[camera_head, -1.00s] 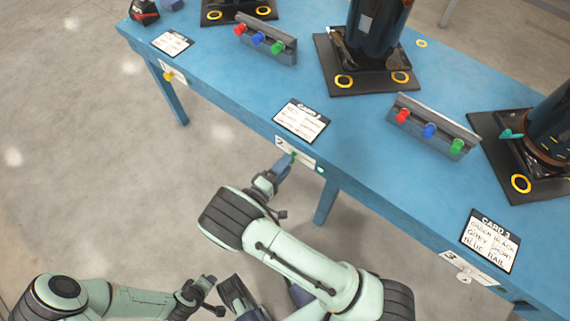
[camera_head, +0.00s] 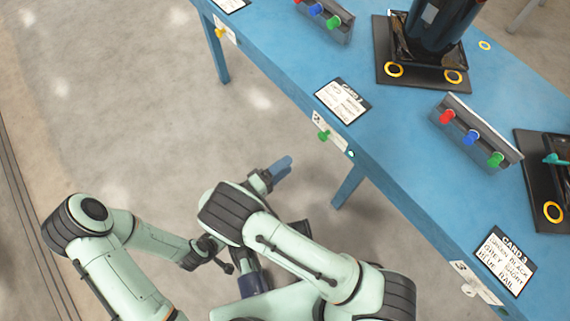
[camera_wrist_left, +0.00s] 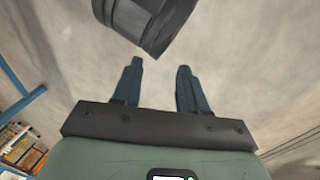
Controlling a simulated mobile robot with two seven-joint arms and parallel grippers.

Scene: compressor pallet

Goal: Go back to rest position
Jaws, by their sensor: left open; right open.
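My right gripper (camera_head: 282,168) is in the head view, beyond the table's front edge and over the floor. Its blue fingers point up and right, apart from the green knob (camera_head: 323,135) on the table edge, and hold nothing visible. My left arm (camera_head: 150,242) is bent at the lower left of the head view, its wrist close beside my right arm (camera_head: 290,250). My left gripper (camera_wrist_left: 160,70) shows in the left wrist view with two blue fingers apart and nothing between them. A dark rounded part lies just past its fingertips.
The blue table (camera_head: 300,75) runs diagonally across the right. It carries dark machines on black bases (camera_head: 425,75), racks with red, blue and green knobs (camera_head: 475,132), and cards such as card 3 (camera_head: 504,260). A table leg (camera_head: 348,185) stands near my right gripper. Floor at left is clear.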

